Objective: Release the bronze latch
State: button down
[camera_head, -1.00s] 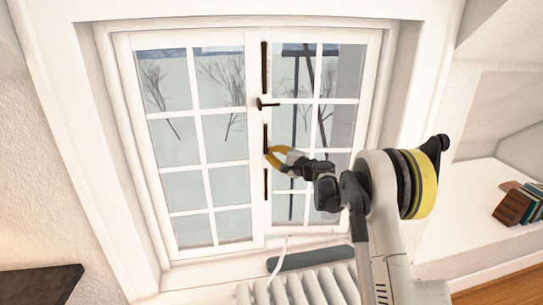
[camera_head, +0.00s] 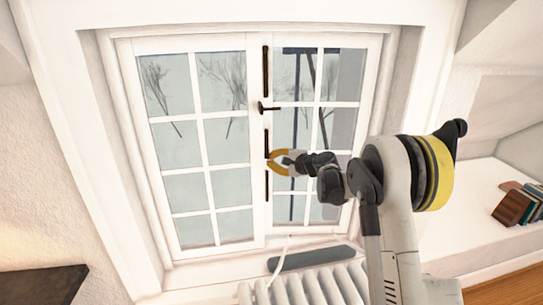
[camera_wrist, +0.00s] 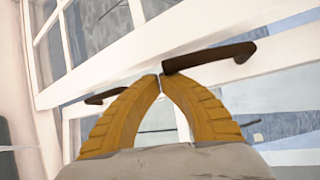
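The dark bronze latch handle (camera_head: 268,108) sits at the middle of the window's centre stile, sticking out a little sideways. Dark vertical rod pieces run above and below it. My gripper (camera_head: 269,162), with yellow fingers, is below the handle, in front of the lower rod (camera_head: 267,143). In the wrist view the fingertips of my gripper (camera_wrist: 160,77) meet or nearly meet, with no object seen between them. A dark bar with a rounded end (camera_wrist: 212,58) extends right from the tips; whether it is the latch handle or touches them, I cannot tell.
The white window sashes (camera_head: 205,135) look closed. A white radiator (camera_head: 305,285) and a grey sill strip (camera_head: 312,258) lie below. Several books (camera_head: 520,205) stand on the right ledge. A dark surface (camera_head: 40,283) is at the lower left.

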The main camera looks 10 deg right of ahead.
jog(key=s+r+g+p, duration=0.1)
jog(key=s+m+g+p, duration=0.1)
jog(key=s+g+p, duration=0.1)
jog(key=s+a+r+m+g+p, duration=0.1)
jog(key=shift+s+r+p, duration=0.3)
jog(key=shift+s, duration=0.1)
jog(key=s+r+m+g+p, duration=0.2)
jog(key=s+r+g+p, duration=0.2)
jog(key=r+g+p, duration=0.1)
jog(key=shift+a+m, duration=0.35)
jog(key=shift+m, duration=0.05)
dwell(0.3)
